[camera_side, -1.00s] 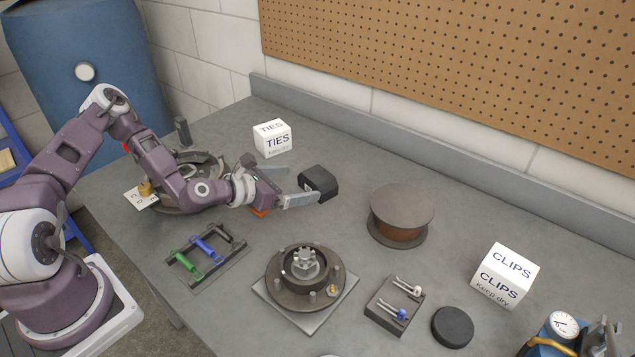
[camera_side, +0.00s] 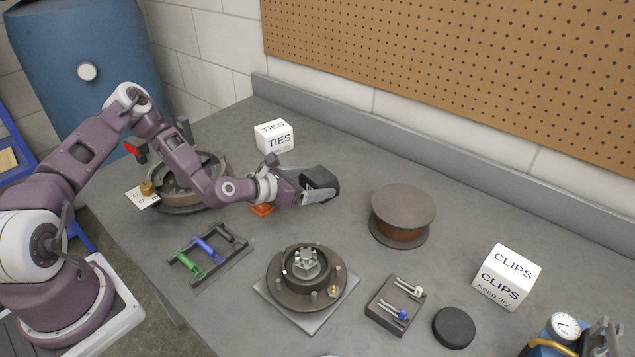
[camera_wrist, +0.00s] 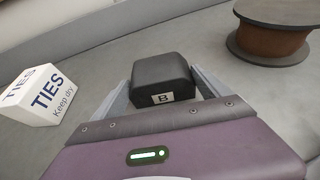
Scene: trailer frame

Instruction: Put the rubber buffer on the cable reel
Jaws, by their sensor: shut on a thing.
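The rubber buffer, a black rounded block (camera_side: 322,180), is held between the fingers of my gripper (camera_side: 318,190). In the wrist view the buffer (camera_wrist: 162,78) shows a white label with a "B", with a finger at each side. My gripper is shut on it; from the side view I cannot tell for sure whether it is clear of the bench. The cable reel (camera_side: 403,208), a brown-cored spool with grey flanges, stands upright to the right of my gripper. Its flat top is bare. The reel (camera_wrist: 275,28) also shows at the top right of the wrist view.
A white TIES box (camera_side: 274,137) stands behind my gripper, and a white CLIPS box (camera_side: 506,277) right of the reel. A hub on a plate (camera_side: 307,275), a tray with bolts (camera_side: 394,304) and a black disc (camera_side: 453,327) lie in front. The bench between buffer and reel is clear.

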